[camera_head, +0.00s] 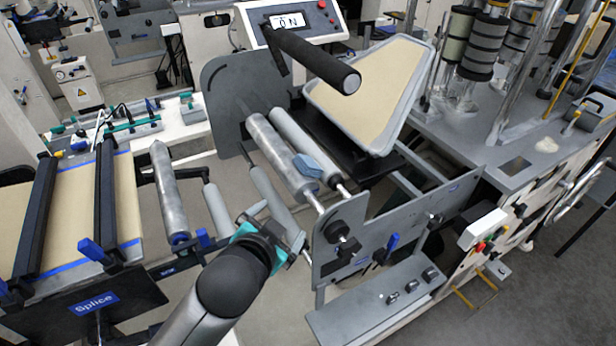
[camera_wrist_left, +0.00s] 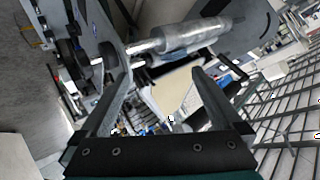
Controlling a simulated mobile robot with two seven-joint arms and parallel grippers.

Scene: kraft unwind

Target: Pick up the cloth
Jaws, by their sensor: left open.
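A small blue-grey lump (camera_head: 314,166), which looks like the cloth, lies on the upper grey rollers in the head view. My right gripper is not in view.
A metal roller (camera_wrist_left: 194,38) crosses beyond the fingers. A dark bar with a black end (camera_head: 318,62) juts over the rollers. A grey-rimmed tan panel (camera_head: 412,48) stands behind. The splice table (camera_head: 72,215) is at left; a grey side plate (camera_head: 410,225) stands at right.

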